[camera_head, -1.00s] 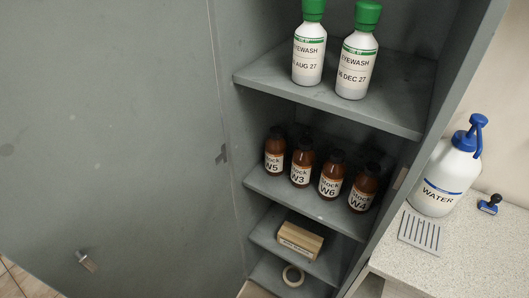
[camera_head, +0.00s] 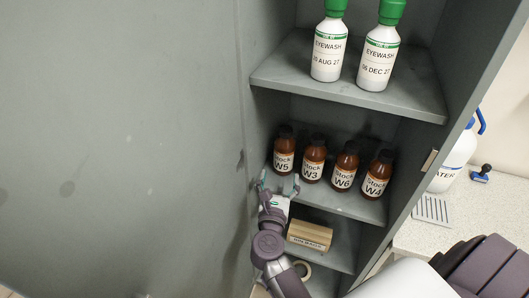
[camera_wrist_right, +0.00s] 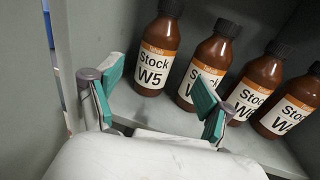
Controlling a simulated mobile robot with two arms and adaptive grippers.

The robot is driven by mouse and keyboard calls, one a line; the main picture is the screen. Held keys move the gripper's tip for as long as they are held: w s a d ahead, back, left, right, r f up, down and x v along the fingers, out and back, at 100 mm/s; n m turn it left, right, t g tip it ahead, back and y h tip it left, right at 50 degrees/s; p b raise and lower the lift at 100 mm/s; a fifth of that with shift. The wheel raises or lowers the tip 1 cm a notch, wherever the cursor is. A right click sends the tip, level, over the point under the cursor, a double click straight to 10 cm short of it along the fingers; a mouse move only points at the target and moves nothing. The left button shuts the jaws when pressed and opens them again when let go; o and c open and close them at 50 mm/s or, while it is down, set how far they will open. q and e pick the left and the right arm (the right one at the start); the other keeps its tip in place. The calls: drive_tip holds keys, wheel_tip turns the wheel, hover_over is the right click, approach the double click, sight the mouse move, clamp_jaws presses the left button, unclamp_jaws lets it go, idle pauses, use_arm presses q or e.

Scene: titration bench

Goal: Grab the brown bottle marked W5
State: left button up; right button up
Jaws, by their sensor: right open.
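The brown bottle marked W5 (camera_head: 284,152) stands upright at the left end of a row on the cabinet's middle shelf. It has a dark cap and a white and orange label. In the right wrist view the W5 bottle (camera_wrist_right: 158,50) stands just beyond the gap between my fingers. My right gripper (camera_head: 278,186) is open and empty in front of and slightly below this bottle, at the shelf's front edge. In the right wrist view its green-padded fingers (camera_wrist_right: 155,95) are spread wide, apart from the bottle. My left gripper is not in view.
Bottles W3 (camera_head: 313,159), W6 (camera_head: 345,167) and W4 (camera_head: 377,176) stand close to the right of W5. The cabinet's side wall (camera_wrist_right: 35,70) is close on the left. Two eyewash bottles (camera_head: 328,50) stand above; a wooden block (camera_head: 309,236) lies below.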

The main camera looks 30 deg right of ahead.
sight(284, 153)
drive_tip(key=p+x, duration=0.1)
drive_tip(key=x, duration=0.5)
drive_tip(key=shift+w+d, duration=0.25)
drive_tip(key=shift+w, duration=0.05)
drive_tip(key=shift+w+d, duration=0.35)
drive_tip(key=shift+w, duration=0.1)
drive_tip(key=shift+w+d+r+p, duration=0.2)
drive_tip(key=shift+w+p, duration=0.05)
drive_tip(key=shift+p, duration=0.1)
drive_tip(key=p+x, duration=0.1)
drive_tip(key=x, duration=0.2)
drive_tip(key=shift+w+d+r, duration=0.1)
drive_tip(key=shift+w+d, duration=0.1)
drive_tip(key=shift+w, duration=0.05)
drive_tip(key=shift+w+d, duration=0.3)
drive_tip(key=shift+w, duration=0.05)
drive_tip(key=shift+c, duration=1.2)
drive_tip(key=c, duration=1.1)
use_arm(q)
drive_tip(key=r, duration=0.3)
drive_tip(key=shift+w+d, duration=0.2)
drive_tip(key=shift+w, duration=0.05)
use_arm(e)
drive_tip(key=shift+c, duration=0.4)
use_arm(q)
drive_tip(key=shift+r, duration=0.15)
